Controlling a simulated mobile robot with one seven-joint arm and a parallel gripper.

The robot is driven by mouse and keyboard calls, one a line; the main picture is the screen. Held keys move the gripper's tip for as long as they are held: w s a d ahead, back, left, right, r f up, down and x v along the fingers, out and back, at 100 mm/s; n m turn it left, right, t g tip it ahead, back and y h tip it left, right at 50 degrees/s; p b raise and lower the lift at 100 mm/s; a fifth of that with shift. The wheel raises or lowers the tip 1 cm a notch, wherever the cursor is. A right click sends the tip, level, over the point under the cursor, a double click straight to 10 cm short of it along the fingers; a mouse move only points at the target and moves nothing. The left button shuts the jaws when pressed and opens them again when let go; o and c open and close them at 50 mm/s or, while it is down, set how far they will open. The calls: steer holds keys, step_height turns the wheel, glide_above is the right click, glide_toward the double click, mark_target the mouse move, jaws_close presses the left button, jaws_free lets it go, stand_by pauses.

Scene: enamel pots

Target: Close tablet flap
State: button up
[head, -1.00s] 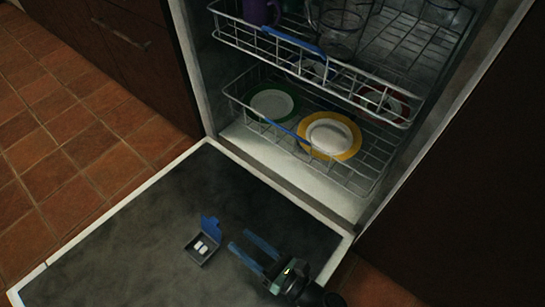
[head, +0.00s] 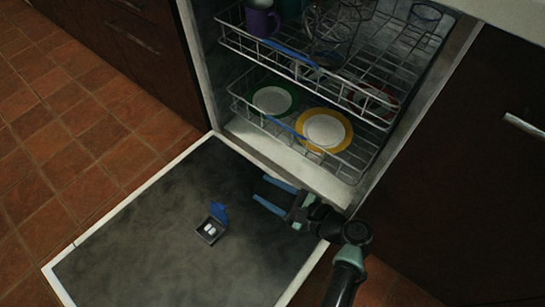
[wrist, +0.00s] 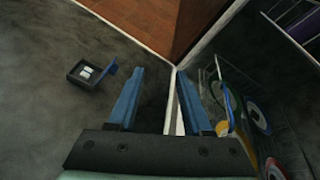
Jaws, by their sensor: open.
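The tablet compartment (head: 209,231) is a small dark box on the inner face of the lowered dishwasher door (head: 130,230). White tablets lie in it. Its blue flap (head: 219,212) stands up, open, on the side toward the racks. My gripper (head: 262,192) has blue fingers, spread apart and empty, to the right of the flap and apart from it. In the wrist view the compartment (wrist: 82,76) and its raised flap (wrist: 107,75) lie left of my gripper (wrist: 155,80).
The lower rack (head: 350,163) holds a yellow-rimmed plate (head: 323,130), a green-rimmed plate (head: 271,99) and others. The upper rack (head: 300,70) holds a purple mug (head: 262,21) and glassware. The door around the compartment is clear.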

step_height(320, 180, up, 8)
steer(key=w+n+h+p, duration=0.1)
steer(key=w+n+p, duration=0.1)
steer(key=w+n, duration=0.1)
steer(key=shift+d+t+h+p, duration=0.3)
steer(key=shift+d+p, duration=0.1)
